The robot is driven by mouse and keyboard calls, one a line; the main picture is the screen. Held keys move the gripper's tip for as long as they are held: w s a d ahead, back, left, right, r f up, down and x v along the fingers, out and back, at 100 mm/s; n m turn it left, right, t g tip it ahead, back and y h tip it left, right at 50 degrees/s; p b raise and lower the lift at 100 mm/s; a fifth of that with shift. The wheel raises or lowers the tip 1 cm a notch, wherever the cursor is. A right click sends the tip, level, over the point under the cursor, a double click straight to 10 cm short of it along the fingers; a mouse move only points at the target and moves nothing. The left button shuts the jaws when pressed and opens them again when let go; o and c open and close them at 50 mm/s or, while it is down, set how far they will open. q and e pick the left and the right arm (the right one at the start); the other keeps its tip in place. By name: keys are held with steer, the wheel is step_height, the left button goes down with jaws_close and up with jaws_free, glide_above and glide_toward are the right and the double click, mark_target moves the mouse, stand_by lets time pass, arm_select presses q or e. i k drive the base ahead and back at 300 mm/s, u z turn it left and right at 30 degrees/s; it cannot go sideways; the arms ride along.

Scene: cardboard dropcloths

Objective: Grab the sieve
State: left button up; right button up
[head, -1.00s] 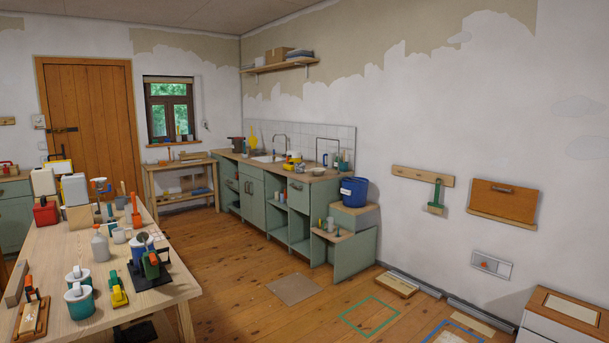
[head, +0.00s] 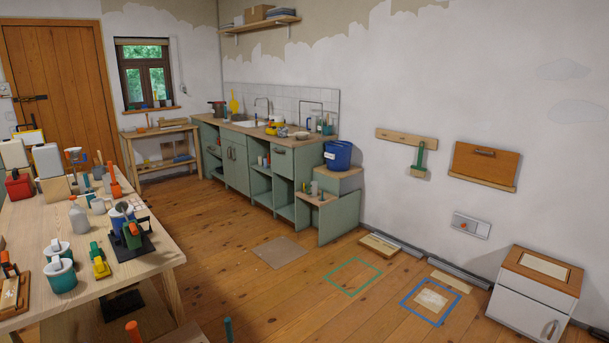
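I cannot make out a sieve for certain. A small round dark item (head: 122,207) sits at the top of a blue and white pot on the wooden table (head: 100,291) at the left, but it is too small to identify. Neither of my grippers shows in the head view.
The table holds several tools and containers, including a teal pot (head: 60,276) and a grey bottle (head: 79,219). A green counter with a sink (head: 243,123) runs along the back wall. A white cabinet (head: 524,304) stands at right. The wooden floor (head: 290,290) between is mostly open.

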mark_target(297, 136)
steer(key=z, duration=0.2)
steer(key=i, duration=2.15)
steer(key=z, duration=0.25)
steer(key=i, duration=3.1)
steer(key=u, duration=0.45)
steer(key=i, duration=1.55)
steer(key=u, duration=0.15)
